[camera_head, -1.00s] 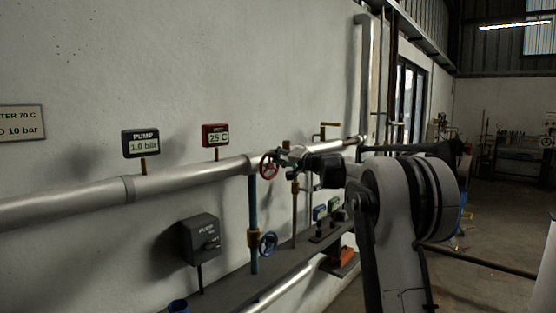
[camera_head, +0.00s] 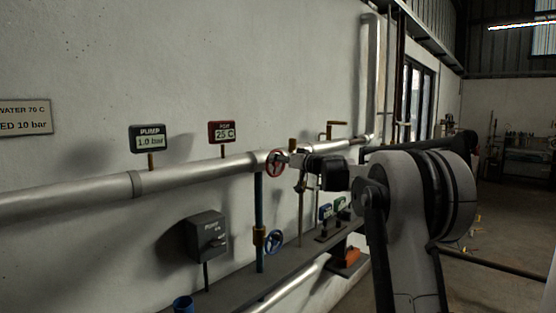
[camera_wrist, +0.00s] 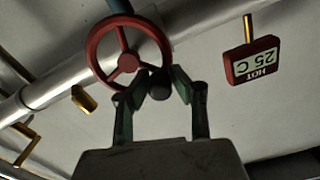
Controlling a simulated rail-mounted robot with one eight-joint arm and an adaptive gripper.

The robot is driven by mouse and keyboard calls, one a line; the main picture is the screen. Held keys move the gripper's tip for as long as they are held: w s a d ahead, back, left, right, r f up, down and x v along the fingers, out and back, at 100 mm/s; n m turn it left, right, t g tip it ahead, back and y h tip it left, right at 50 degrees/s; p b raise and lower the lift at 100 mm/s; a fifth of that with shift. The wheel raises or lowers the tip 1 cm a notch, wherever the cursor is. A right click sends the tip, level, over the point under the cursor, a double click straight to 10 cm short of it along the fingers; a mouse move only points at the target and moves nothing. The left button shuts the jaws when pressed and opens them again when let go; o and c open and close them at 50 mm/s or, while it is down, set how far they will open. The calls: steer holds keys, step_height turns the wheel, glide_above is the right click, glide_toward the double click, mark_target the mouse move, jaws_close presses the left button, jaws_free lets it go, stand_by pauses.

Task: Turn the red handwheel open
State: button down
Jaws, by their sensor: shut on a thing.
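The red handwheel (camera_head: 276,163) is mounted on the silver pipe along the wall. In the wrist view the handwheel (camera_wrist: 124,64) shows its round rim and spokes at upper left of centre. My gripper (camera_wrist: 158,84) is shut on the handwheel at the lower right of its rim, where a dark round knob (camera_wrist: 160,88) sits between the fingertips. In the head view my gripper (camera_head: 290,160) reaches the wheel from the right. Its exact contact with the wheel is small and partly hidden there.
A blue handwheel (camera_head: 273,241) is below. A red-framed "HOT 25 C" display (camera_head: 222,132) and a "PUMP 1.0 bar" display (camera_head: 147,138) stand above the silver pipe (camera_head: 200,173). A grey switch box (camera_head: 207,236) stands lower left. A dark ledge (camera_head: 235,290) runs below.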

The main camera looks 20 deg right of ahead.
steer(key=shift+f, duration=0.1)
stand_by(0.4)
steer(key=c, duration=1.5)
jaws_free()
steer(key=shift+s, duration=0.1)
steer(key=v, duration=1.2)
steer(key=s+a+f+g+h, duration=0.1)
steer(key=s+a+f+g, duration=0.25)
steer(key=s+a, duration=0.75)
steer(key=s+a+f+g+h, duration=0.1)
steer(key=s+a+f+g, duration=0.25)
steer(key=s+a, duration=0.7)
steer(key=s+a+f+h, duration=0.1)
steer(key=s+f+h, duration=0.1)
steer(key=s+f, duration=0.4)
steer(key=s+a+f+m+g+h, duration=0.1)
steer(key=s+a+f, duration=0.1)
steer(key=s+f, duration=0.4)
steer(key=s+a+f+g+h+b, duration=0.1)
steer(key=s+f, duration=0.5)
steer(key=s, duration=0.8)
steer(key=shift+a+f+m+h, duration=0.25)
steer(key=shift+a+m+h, duration=0.2)
steer(key=shift+h, duration=0.35)
